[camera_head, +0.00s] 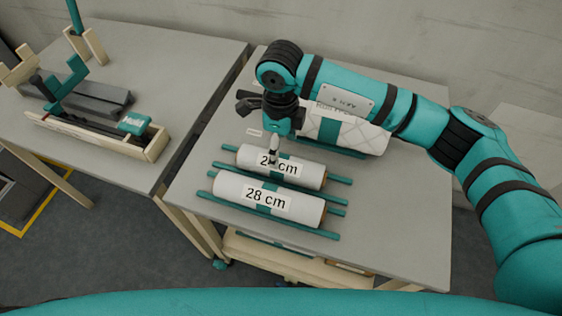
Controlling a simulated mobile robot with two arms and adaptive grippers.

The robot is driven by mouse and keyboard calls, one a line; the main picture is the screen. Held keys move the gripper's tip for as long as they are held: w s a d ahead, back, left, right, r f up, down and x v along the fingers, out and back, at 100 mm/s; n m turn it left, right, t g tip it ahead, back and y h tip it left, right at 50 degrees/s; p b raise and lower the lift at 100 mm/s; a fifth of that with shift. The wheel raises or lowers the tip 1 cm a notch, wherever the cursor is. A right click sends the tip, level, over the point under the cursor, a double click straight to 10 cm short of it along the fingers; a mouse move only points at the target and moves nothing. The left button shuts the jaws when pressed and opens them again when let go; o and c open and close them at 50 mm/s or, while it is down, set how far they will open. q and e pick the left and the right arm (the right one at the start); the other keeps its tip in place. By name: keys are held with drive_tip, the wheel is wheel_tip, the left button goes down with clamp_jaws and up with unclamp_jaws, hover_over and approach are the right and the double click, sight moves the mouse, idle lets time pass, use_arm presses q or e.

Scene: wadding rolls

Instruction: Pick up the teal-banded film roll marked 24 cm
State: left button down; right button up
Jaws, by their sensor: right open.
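A white film roll with a teal band (298,171) lies on teal rails on the right table. Its label reads "2", a digit partly covered by my gripper, then "cm". A larger white roll (236,190) with a teal band, labelled 28 cm, lies parallel in front of it. My right gripper (272,156) points down over the middle of the rear one of these two rolls. It is open, with nothing seen held in it. Whether a fingertip touches the roll I cannot tell. My left gripper is not in view.
A thick quilted white roll (362,136) lies on rails behind, partly hidden by my right arm. The right table (400,215) is bare at its right side. The left table (110,166) holds a wooden fixture (153,147). A gap separates the tables.

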sight(281, 159)
drive_tip(key=shift+f, duration=1.15)
drive_tip(key=shift+f+p, duration=0.35)
drive_tip(key=shift+f, duration=0.1)
wheel_tip(281, 159, down, 4)
drive_tip(key=shift+s+r+p, duration=0.1)
drive_tip(key=shift+r+p, duration=0.05)
drive_tip(key=shift+p, duration=0.5)
drive_tip(key=shift+f, duration=0.55)
drive_tip(key=c, duration=1.3)
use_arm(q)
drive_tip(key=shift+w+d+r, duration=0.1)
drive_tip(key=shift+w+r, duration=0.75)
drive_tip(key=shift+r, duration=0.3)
use_arm(e)
drive_tip(key=shift+r, duration=0.1)
drive_tip(key=shift+c, duration=0.2)
